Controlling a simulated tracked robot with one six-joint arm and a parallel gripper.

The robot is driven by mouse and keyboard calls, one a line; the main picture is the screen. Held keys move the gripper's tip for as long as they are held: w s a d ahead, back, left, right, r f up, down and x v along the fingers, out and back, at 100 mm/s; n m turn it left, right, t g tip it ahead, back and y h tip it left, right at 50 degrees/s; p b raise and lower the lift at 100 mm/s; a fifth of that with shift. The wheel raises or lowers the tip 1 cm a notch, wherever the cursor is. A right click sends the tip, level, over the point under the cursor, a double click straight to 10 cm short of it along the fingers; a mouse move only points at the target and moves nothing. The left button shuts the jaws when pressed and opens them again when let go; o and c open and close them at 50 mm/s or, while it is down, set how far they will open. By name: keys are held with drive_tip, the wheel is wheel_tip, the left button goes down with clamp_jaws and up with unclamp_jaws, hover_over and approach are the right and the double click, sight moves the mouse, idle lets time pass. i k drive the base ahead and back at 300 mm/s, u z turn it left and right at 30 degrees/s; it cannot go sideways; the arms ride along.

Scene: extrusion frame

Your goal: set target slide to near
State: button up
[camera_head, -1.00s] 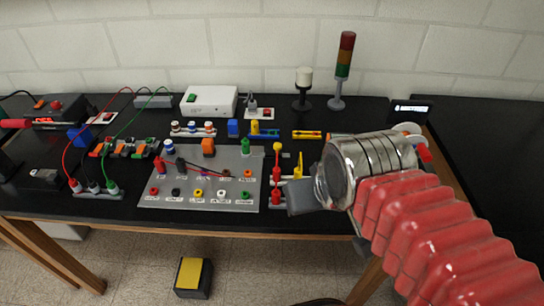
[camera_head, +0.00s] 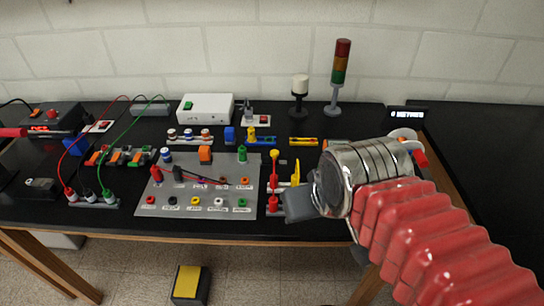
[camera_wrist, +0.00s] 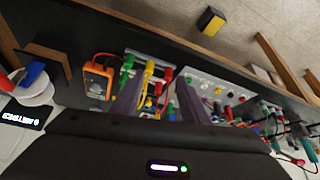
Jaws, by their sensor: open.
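My gripper (camera_head: 298,205) is in the head view at the front right of the grey panel, low over the bench front. In the wrist view its two purple-grey fingers are apart, with an empty gap (camera_wrist: 160,98) between them. Beyond the gap stand upright red and yellow parts, including a yellow-topped post (camera_wrist: 149,69) and a red-topped one (camera_wrist: 167,75). These parts also show in the head view as a red and yellow post (camera_head: 275,178) just beyond the gripper. I cannot tell which part is the target slide; a yellow bar (camera_head: 304,141) lies farther back.
A grey panel (camera_head: 150,203) with coloured sockets lies left of the gripper. An orange meter (camera_wrist: 96,80) stands close to the fingers in the wrist view. A signal tower (camera_head: 340,77) and a small display (camera_head: 406,114) are at the back. The right bench surface (camera_head: 490,150) is clear.

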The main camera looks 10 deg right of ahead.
sight(274, 154)
drive_tip(key=k, duration=0.65)
drive_tip(key=u, duration=0.4)
drive_tip(key=i, duration=1.35)
drive_tip(key=u, duration=0.25)
